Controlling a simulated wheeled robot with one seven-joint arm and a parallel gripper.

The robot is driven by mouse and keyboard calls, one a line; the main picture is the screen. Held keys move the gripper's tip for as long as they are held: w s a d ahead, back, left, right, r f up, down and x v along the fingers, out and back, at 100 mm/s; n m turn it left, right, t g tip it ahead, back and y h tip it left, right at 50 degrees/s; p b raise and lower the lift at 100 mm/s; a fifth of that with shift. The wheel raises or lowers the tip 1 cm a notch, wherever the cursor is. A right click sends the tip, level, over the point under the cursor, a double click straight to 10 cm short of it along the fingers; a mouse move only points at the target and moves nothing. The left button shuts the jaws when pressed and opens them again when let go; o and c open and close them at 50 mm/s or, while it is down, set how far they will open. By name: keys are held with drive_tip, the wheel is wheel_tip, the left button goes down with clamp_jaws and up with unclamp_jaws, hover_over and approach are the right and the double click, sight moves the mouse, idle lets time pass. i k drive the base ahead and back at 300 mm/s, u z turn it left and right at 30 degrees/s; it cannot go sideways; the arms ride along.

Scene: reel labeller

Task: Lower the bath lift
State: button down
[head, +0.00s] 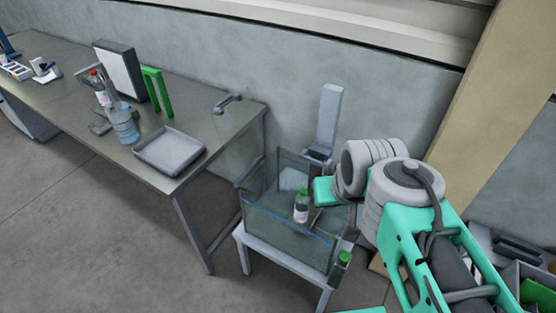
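The bath (290,228) is a clear-walled tank with a blue line along its front, standing on a small white table. The bath lift (328,118) shows as a tall grey post at the tank's back, with a dark block low on it. My gripper (322,191) is at the tank's right rear, by the foot of the post, partly hidden by my arm. Its fingers cannot be made out, nor whether it touches the lift.
The long bench (190,122) at left holds a grey tray (169,150), a green frame (157,90), a blue clear bottle (123,127) and a tap (227,102). Bins (535,285) stand at far right. The floor at front left is clear.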

sight(320, 154)
drive_tip(key=u, duration=3.55)
drive_tip(key=k, duration=0.65)
drive_tip(key=z, duration=1.5)
drive_tip(key=i, duration=0.5)
drive_tip(key=u, duration=0.05)
